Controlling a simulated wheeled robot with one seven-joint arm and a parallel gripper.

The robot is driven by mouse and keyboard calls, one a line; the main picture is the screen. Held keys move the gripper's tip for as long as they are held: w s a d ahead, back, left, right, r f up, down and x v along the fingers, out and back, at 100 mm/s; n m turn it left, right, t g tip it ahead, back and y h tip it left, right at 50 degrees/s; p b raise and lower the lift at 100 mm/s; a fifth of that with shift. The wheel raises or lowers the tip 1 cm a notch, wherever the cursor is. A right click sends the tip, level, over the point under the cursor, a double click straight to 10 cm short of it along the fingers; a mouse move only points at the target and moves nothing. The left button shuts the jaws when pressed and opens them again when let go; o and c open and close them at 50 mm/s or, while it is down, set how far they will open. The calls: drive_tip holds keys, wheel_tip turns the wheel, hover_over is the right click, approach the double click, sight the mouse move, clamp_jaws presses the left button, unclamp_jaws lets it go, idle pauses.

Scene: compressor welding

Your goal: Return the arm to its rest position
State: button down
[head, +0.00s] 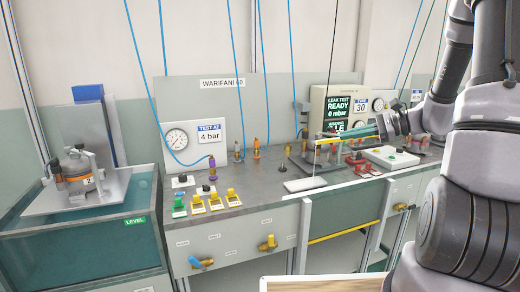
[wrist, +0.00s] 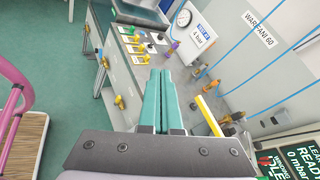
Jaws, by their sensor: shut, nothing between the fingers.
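My arm comes in from the right side of the head view. My gripper (head: 347,136) reaches left from it over the workbench (head: 240,212), with its fingers pointing left and held above the bench top. In the wrist view the two teal fingers of my gripper (wrist: 161,72) lie side by side, closed together, with nothing between them.
A gauge (head: 178,138), fittings and hanging blue hoses (head: 140,60) line the bench back. The leak-test display (head: 339,106) stands behind the gripper. A yellow bar (wrist: 209,116) shows close beside the fingers.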

drive_tip(key=s+a+r+n+g+h, duration=0.2)
drive_tip(key=s+a+r+n+h, duration=0.15)
drive_tip(key=s, duration=0.25)
drive_tip(key=s+a+r+n+g+h, duration=0.1)
drive_tip(key=s+a+r+n+h, duration=0.1)
drive_tip(key=s+r+n, duration=0.3)
drive_tip(key=s+d+r+n+t+h, duration=0.3)
drive_tip(key=s+r+n+t+h, duration=0.1)
drive_tip(key=s, duration=0.4)
drive_tip(key=shift+s+d+r+t+h, duration=0.2)
drive_tip(key=shift+r+t+h, duration=0.2)
drive_tip(key=shift+r+h, duration=0.45)
